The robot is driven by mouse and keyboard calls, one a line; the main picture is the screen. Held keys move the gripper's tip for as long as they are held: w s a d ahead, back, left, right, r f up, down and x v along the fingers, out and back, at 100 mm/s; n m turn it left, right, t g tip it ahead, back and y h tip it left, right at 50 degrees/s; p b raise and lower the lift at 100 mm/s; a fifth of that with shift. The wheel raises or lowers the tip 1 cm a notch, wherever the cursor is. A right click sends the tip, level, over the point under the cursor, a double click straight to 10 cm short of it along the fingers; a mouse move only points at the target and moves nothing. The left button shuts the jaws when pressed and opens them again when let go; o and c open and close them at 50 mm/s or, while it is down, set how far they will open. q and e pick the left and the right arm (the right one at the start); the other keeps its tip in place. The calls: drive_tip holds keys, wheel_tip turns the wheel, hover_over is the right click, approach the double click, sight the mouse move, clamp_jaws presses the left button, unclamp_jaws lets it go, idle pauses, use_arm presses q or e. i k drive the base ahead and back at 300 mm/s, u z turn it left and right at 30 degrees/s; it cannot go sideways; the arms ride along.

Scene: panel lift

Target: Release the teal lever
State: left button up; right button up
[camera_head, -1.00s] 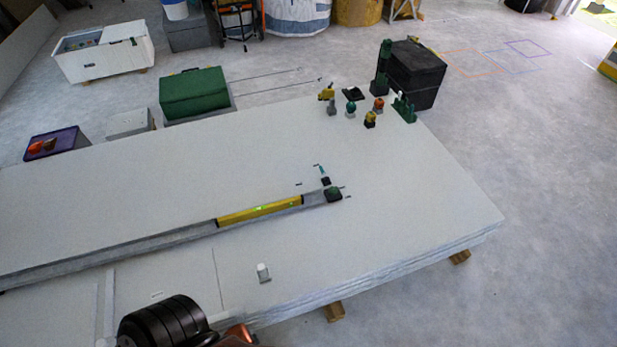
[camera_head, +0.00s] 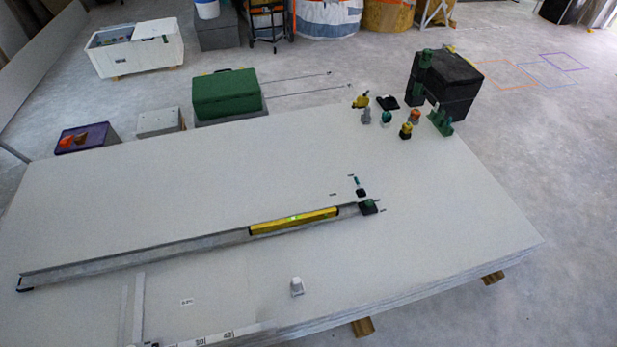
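A small teal lever (camera_head: 357,183) stands up from a dark base on the white panel stack, right of the middle of the head view. A dark green block (camera_head: 368,207) sits just below it, at the right end of a long grey metal rail (camera_head: 170,248). Small dark marks lie on the panel around the lever. The lever is too small to tell its exact setting. Neither of my grippers is in view.
A yellow spirit level (camera_head: 294,221) lies along the rail. A white cylinder (camera_head: 297,286) stands near the front edge. Several small coloured fixtures, including a teal-topped one (camera_head: 386,118), stand at the back right of the panel stack (camera_head: 450,215). The panel around the lever is mostly clear.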

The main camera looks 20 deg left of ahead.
sight(361, 190)
drive_tip(key=u, duration=0.1)
drive_tip(key=i, duration=0.5)
drive_tip(key=k, duration=0.5)
drive_tip(key=z, duration=1.85)
drive_tip(key=i, duration=1.75)
drive_tip(key=u, duration=1.5)
